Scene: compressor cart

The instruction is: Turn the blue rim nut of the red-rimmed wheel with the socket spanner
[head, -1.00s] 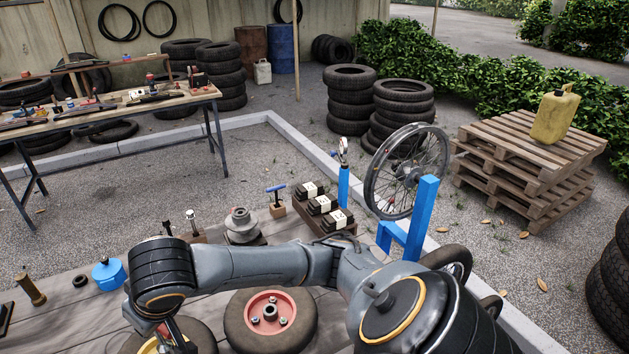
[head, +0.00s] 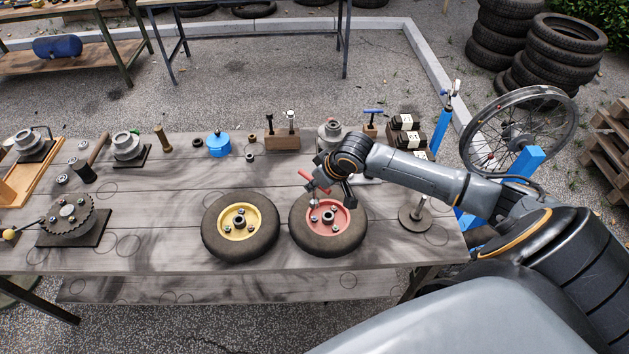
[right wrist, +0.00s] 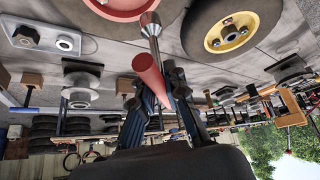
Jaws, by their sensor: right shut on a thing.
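The red-rimmed wheel (head: 350,236) lies flat on the workbench, with several nuts on its rim. I cannot tell which nut is blue. My right gripper (head: 322,182) is above the wheel's far left part, shut on the socket spanner (head: 308,178). The spanner's red handle slants across the gripper and its metal socket points down towards the rim. In the right wrist view the red handle (right wrist: 148,68) is between the fingers, and the socket end overlaps the red rim (right wrist: 118,6). I cannot tell whether the socket touches a nut. My left gripper is out of view.
A yellow-rimmed wheel (head: 213,225) lies just left of the red one. A round metal stand (head: 415,217) is to the right. A blue pot (head: 218,144) and a wooden block with upright tools (head: 282,141) stand behind. The bench front is bare.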

